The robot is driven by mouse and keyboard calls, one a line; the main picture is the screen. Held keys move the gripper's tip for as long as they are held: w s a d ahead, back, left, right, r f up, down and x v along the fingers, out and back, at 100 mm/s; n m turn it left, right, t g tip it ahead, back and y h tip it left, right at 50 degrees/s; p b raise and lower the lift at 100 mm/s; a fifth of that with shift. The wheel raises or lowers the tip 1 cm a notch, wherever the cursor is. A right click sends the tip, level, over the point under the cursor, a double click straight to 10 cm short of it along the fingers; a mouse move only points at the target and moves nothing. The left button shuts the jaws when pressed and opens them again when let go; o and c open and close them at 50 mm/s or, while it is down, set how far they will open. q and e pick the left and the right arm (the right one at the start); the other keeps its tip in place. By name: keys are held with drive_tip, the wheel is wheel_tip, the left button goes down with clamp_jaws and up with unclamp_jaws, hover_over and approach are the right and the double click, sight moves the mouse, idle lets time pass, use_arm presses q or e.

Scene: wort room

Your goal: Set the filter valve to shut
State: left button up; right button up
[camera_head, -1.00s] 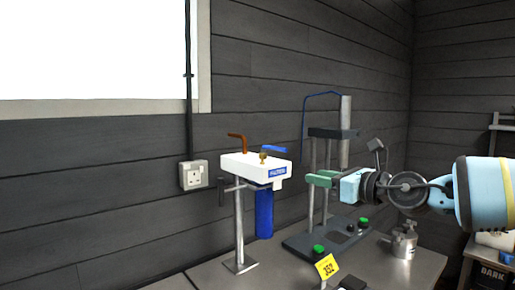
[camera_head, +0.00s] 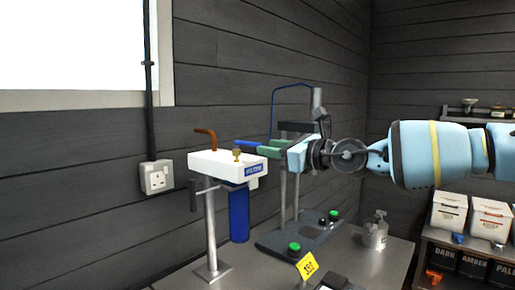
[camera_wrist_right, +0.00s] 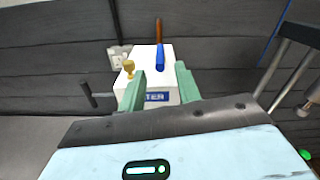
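The filter (camera_head: 215,166) is a white block on a metal stand, with a blue cartridge (camera_head: 239,213) below, a bent copper pipe (camera_head: 207,135) and a brass fitting (camera_head: 237,153) on top. Its blue valve lever (camera_head: 252,140) points right from near the fitting in the head view, its right part hidden by my gripper. My right gripper (camera_head: 263,148) has green fingers at the lever. In the right wrist view, the lever (camera_wrist_right: 160,57) lies between the parted fingertips (camera_wrist_right: 158,75), with gaps at both sides. The left gripper is out of view.
A stand with a dark base (camera_head: 300,235), posts and green knobs is right of the filter, close to my right arm. A yellow tag (camera_head: 307,266) and metal pot (camera_head: 375,233) share the table. White boxes (camera_head: 449,211) sit on a shelf at right.

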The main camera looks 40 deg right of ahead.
drive_tip(key=shift+w+a+b, duration=0.2)
drive_tip(key=shift+w+b, duration=0.1)
drive_tip(key=shift+w, duration=2)
clamp_jaws()
